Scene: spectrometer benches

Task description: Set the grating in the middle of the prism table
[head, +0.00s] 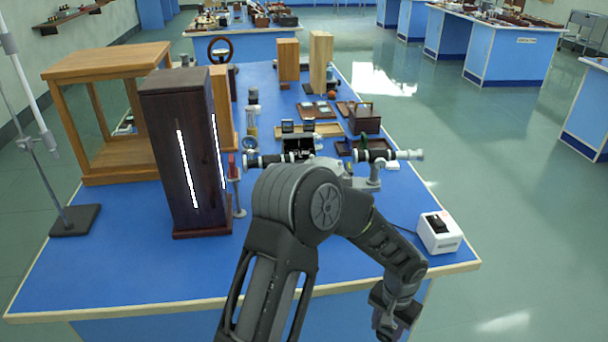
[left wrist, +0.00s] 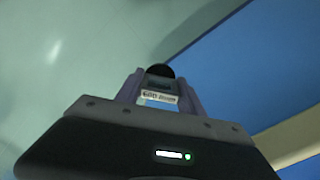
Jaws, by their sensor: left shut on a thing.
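My left gripper (left wrist: 160,92) is shut on the grating (left wrist: 159,98), a small piece with a white label reading 600 and smaller print, held between the purple-grey fingers. A dark rounded shape shows just beyond it. In the head view my left arm reaches across the middle and bends down to the right, with the gripper (head: 388,322) low near the bench's front edge; the grating cannot be made out there. The spectrometer shows behind the arm, with one tube (head: 268,159) at left and another (head: 398,155) at right. Its prism table is hidden behind my arm. My right gripper is not in view.
A tall dark wooden box (head: 181,160) with a glowing slit stands left of the spectrometer. A white switch box (head: 439,232) sits at right on the blue bench (head: 120,270). Trays and small boxes (head: 366,118) lie behind. The bench's front left is clear.

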